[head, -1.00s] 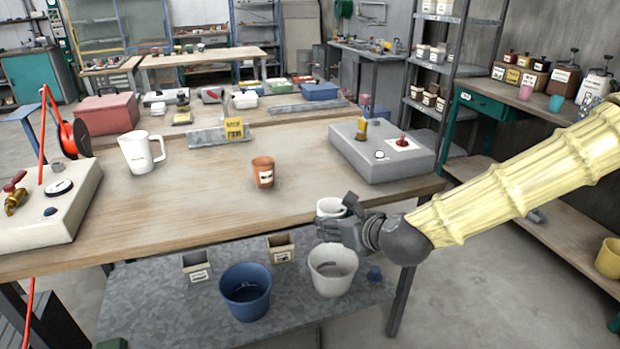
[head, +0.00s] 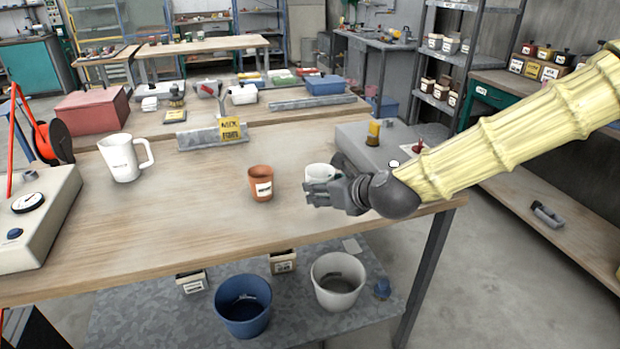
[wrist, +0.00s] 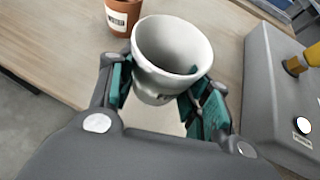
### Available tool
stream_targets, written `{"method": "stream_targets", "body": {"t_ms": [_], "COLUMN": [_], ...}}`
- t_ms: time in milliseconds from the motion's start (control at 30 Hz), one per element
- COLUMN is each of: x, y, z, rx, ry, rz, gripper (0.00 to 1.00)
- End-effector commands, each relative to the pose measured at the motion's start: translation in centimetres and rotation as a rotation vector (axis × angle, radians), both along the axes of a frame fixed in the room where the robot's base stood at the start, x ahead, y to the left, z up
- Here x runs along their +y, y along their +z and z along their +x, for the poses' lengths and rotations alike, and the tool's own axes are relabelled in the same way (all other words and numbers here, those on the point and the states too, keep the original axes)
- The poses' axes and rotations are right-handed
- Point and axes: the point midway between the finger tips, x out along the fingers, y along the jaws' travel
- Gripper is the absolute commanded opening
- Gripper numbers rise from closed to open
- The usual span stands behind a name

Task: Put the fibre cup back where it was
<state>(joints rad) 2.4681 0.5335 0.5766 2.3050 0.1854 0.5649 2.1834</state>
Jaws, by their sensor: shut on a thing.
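A white cup (wrist: 165,85) is held between the green-padded fingers of my gripper (wrist: 165,98) in the wrist view. It looks upright, with its open mouth toward the camera. In the head view the white cup (head: 318,173) shows partly behind my gripper (head: 320,185), over the wooden table (head: 200,225) near its right front part. I cannot tell whether the cup touches the table. A brown labelled cup (head: 261,183) stands on the table just left of my gripper. Which cup is the fibre cup cannot be read from the labels.
A grey box (head: 365,148) with knobs stands right of the cup. A white pitcher (head: 122,160) stands at the left, a gauge box (head: 40,215) at the far left. Blue (head: 243,305) and white (head: 338,282) buckets sit on the lower shelf.

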Motion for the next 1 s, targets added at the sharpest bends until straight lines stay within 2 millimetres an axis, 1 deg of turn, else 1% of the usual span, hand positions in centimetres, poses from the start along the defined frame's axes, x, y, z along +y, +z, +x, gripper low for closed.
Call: {"method": "stream_targets", "body": {"t_ms": [33, 300, 400, 500, 767, 900, 1000], "x": [0.2, 1.5, 2.0, 2.3, 3.0, 3.1, 3.0], "y": [-0.1, -0.5, -0.7, -0.9, -1.0, -3.1, -4.0], "z": [1.1, 6.3, 8.0, 9.3, 11.1, 11.0, 11.1], "rx": [0.0, -0.002, -0.002, -0.001, -0.001, 0.002, 0.001], "ry": [-0.002, -0.004, -0.003, -0.003, -0.001, 0.001, 0.0], "rz": [-0.002, -0.003, -0.002, -0.001, -0.002, -0.002, -0.001], "gripper": [0.24, 0.24, 0.24, 0.24, 0.24, 0.24, 0.24]}}
